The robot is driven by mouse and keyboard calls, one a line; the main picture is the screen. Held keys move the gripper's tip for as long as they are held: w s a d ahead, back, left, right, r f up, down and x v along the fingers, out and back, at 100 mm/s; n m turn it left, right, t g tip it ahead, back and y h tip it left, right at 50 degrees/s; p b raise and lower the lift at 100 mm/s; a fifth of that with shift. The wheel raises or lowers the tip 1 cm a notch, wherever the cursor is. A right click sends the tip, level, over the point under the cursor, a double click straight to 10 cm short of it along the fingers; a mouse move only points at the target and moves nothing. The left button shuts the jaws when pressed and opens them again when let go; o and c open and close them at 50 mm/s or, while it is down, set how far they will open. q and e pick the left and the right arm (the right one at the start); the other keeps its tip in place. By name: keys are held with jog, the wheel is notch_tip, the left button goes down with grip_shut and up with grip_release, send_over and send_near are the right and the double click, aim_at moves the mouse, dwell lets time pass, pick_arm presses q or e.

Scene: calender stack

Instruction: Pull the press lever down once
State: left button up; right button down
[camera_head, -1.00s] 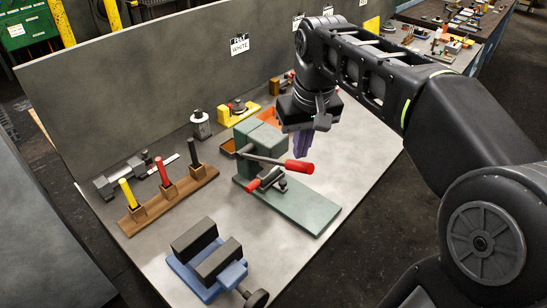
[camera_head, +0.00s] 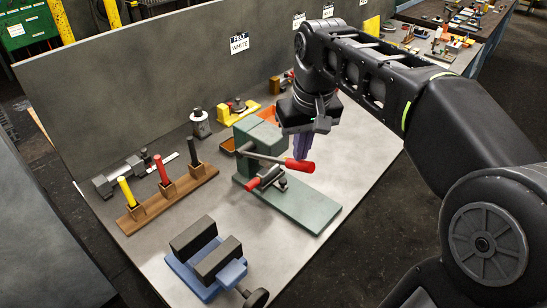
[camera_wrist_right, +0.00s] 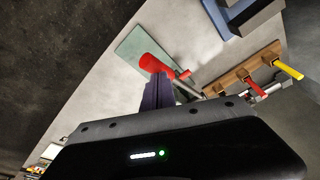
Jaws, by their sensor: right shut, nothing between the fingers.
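The green press (camera_head: 262,138) stands on the bench, with its flat base plate (camera_head: 302,203) stretching to the lower right. Its lever (camera_head: 265,158) is a metal bar with a red grip (camera_head: 299,165) that sticks out to the right, nearly level. A second red handle (camera_head: 264,178) sits lower on the press. My right gripper (camera_head: 302,150) points down just above and behind the red grip, its purple fingers shut and empty. In the right wrist view the fingers (camera_wrist_right: 157,90) overlap the red grip (camera_wrist_right: 154,66); I cannot tell whether they touch. My left gripper is out of view.
A blue vise (camera_head: 206,265) stands at the front. A wooden rack (camera_head: 170,199) with yellow, red and black handled tools is on the left. The bench right of the base plate is clear.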

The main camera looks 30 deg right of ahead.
aim_at(304, 162)
jog(key=shift+f+b, duration=0.3)
jog(key=shift+f, duration=0.25)
jog(key=shift+s+d+f+b, duration=0.1)
jog(key=shift+s+f+b, duration=0.1)
jog(key=shift+f+b, duration=0.3)
jog(key=shift+s+d+f+b, duration=0.1)
jog(key=shift+s+f+b, duration=0.1)
jog(key=shift+f+b, duration=0.25)
jog(key=shift+f, duration=0.15)
jog(key=shift+s+f+b, duration=0.3)
jog(key=shift+f+b, duration=0.55)
jog(key=shift+f, duration=0.2)
jog(key=shift+s+f+b, duration=0.2)
jog(key=shift+f+b, duration=0.7)
